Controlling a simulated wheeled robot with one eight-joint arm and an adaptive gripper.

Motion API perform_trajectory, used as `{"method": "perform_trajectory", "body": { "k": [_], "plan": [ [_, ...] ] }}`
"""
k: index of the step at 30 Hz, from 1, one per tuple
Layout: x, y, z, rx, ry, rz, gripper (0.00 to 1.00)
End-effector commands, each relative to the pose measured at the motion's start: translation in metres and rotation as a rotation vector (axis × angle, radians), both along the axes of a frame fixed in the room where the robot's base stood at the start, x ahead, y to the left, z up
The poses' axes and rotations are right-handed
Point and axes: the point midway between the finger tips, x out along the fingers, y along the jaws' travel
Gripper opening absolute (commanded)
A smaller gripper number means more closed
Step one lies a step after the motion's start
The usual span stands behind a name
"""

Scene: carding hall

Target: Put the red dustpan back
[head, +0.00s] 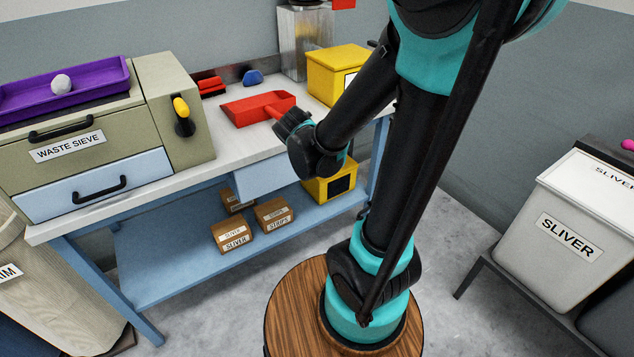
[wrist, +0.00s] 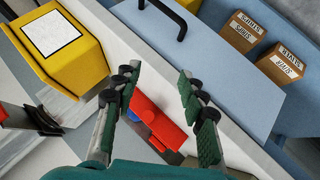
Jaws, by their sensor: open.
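The red dustpan (head: 250,108) lies on the pale bench top (head: 220,145), its handle pointing right toward my gripper (head: 287,120). My gripper is at the handle end, partly hiding it. In the wrist view my gripper (wrist: 158,98) is open, its two fingers well apart. Red of the dustpan (wrist: 165,122) shows between and beyond the fingers, not gripped. I cannot tell whether a finger touches the handle.
A yellow box (head: 335,75) stands right of the dustpan, and the waste sieve cabinet (head: 165,85) stands left. A red item (head: 211,86) and a blue item (head: 253,77) lie behind. Small cartons (head: 233,235) sit on the lower shelf. A sliver bin (head: 575,215) stands right.

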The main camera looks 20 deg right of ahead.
Motion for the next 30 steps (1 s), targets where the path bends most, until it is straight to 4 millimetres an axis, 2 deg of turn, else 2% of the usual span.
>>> {"method": "perform_trajectory", "body": {
  "k": [1, 3, 6, 9, 12, 16, 30],
  "plan": [
    [-0.031, -0.018, -0.014, 0.079, 0.058, -0.076, 0.42],
    [-0.07, -0.03, -0.032, 0.192, 0.137, -0.166, 0.42],
    [-0.119, -0.033, -0.054, 0.34, 0.234, -0.264, 0.42],
    [-0.154, -0.027, -0.069, 0.456, 0.306, -0.328, 0.42],
    [-0.175, -0.02, -0.077, 0.531, 0.35, -0.364, 0.42],
    [-0.185, -0.016, -0.08, 0.567, 0.372, -0.38, 0.42],
    [-0.185, -0.016, -0.08, 0.568, 0.373, -0.379, 0.42]
  ]
}}
